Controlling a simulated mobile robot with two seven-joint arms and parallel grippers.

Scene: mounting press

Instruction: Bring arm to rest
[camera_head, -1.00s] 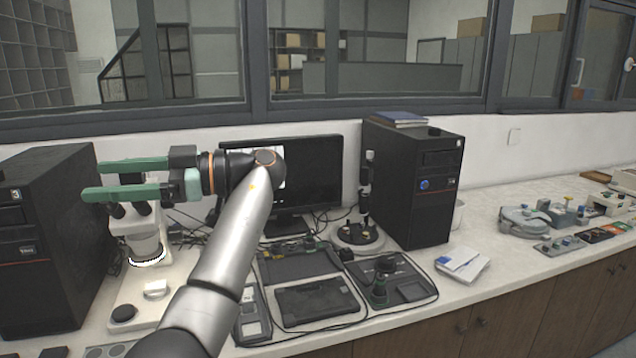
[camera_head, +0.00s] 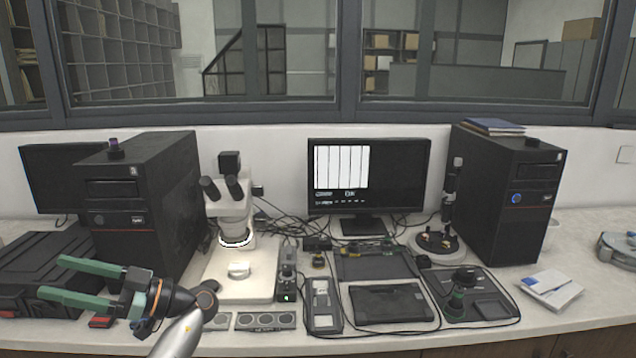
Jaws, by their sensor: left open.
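My left gripper (camera_head: 62,277) shows at the lower left in the head view, with green fingers spread apart and nothing between them. It points left, in front of the left black computer tower (camera_head: 160,200) and over the front of the bench. My left arm (camera_head: 182,335) comes up from the bottom edge. My right gripper is not in the picture.
A white microscope (camera_head: 232,215) stands right of the left tower. A monitor (camera_head: 368,180), a second tower (camera_head: 505,195) and flat black devices (camera_head: 390,303) fill the middle and right. A black case (camera_head: 45,255) lies at the far left.

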